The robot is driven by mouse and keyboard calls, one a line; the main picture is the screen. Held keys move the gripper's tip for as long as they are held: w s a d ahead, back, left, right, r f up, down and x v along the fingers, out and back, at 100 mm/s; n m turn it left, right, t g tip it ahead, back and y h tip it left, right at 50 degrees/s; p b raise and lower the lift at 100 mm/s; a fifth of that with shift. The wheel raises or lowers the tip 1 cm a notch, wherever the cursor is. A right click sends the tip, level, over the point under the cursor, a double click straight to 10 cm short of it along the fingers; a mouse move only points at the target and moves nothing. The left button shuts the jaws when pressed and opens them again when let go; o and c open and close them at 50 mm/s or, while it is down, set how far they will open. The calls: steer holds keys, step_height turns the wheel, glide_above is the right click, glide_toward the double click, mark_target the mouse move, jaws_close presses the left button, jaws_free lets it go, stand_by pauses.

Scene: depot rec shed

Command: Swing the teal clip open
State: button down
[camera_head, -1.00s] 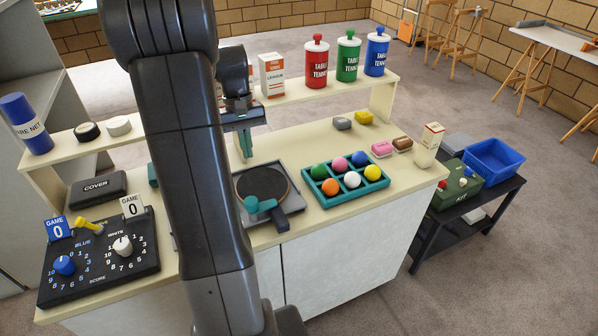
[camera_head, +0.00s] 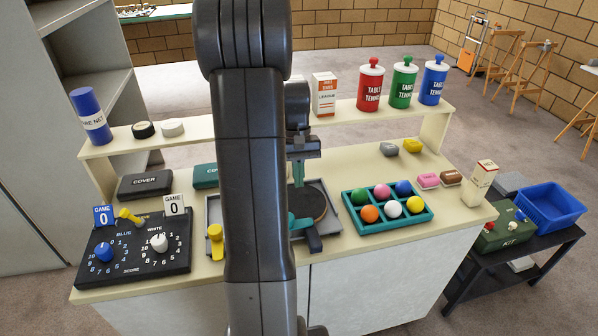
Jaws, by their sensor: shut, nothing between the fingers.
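The teal clip (camera_head: 301,223) lies across the dark handle of a round black paddle (camera_head: 313,206) in a grey tray on the counter. Its left part is hidden behind my own arm. My gripper (camera_head: 299,174) points down above the back of the paddle, behind the clip and apart from it. Its narrow teal fingers are together and hold nothing.
A yellow-topped handle (camera_head: 216,241) stands at the tray's left. A teal ball tray (camera_head: 355,217) with several balls is close on the right. The scoreboard (camera_head: 176,257) is at the left; a raised shelf (camera_head: 225,121) runs behind.

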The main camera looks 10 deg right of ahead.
steer(key=x, duration=0.6)
steer(key=shift+s+r+p, duration=0.2)
steer(key=shift+s+p, duration=0.1)
steer(key=shift+s, duration=1.65)
